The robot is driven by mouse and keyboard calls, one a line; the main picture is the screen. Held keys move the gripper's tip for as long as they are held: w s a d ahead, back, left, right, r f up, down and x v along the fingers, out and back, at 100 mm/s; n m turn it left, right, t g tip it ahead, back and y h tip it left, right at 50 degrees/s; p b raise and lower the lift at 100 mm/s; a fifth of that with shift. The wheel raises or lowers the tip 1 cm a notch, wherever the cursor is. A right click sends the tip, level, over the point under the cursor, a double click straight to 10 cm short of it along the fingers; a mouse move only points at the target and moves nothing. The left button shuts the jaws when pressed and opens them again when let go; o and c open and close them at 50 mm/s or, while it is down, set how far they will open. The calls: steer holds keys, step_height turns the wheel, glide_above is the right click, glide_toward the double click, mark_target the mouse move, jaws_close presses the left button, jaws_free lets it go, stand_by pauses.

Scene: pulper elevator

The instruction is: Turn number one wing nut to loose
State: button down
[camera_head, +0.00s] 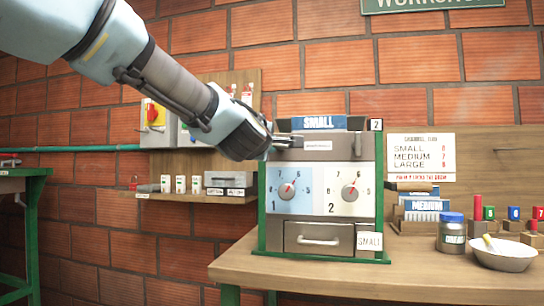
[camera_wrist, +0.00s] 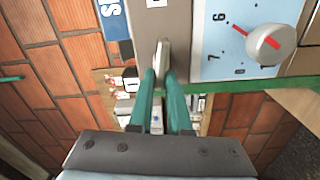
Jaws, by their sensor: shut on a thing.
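The grey pulper (camera_head: 318,170) stands on the bench with a "SMALL" plate on top and two dials on its front. My gripper (camera_head: 280,141) reaches its upper left corner from the left. In the wrist view, my gripper's green fingers (camera_wrist: 163,76) are shut on the number one wing nut (camera_wrist: 163,50), a narrow grey metal piece at the pulper's edge. A "1" tag (camera_wrist: 131,84) shows beside it. The nut's far side is hidden. The number two wing nut (camera_head: 358,144) is at the upper right, under a "2" tag (camera_head: 376,125).
The left dial (camera_head: 287,190) and right dial (camera_head: 350,192) sit below the gripper's level. A drawer (camera_head: 319,238) is beneath them. A wall shelf (camera_head: 195,196) with small items stands left of the pulper. A bowl (camera_head: 503,254) and jar (camera_head: 451,233) are at right.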

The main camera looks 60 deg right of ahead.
steer(key=shift+s+d+f+n+b, duration=0.1)
steer(key=shift+s+f+n+b, duration=0.15)
steer(key=shift+f+n+b, duration=0.35)
steer(key=shift+r+n, duration=0.25)
steer(key=shift+n, duration=0.05)
steer(key=c, duration=1)
jaws_free()
steer(key=shift+o, duration=0.7)
steer(key=shift+r, duration=0.15)
steer(key=shift+w, duration=0.1)
steer(key=b+v, duration=0.2)
steer(key=v, duration=0.9)
steer(key=shift+d, duration=0.1)
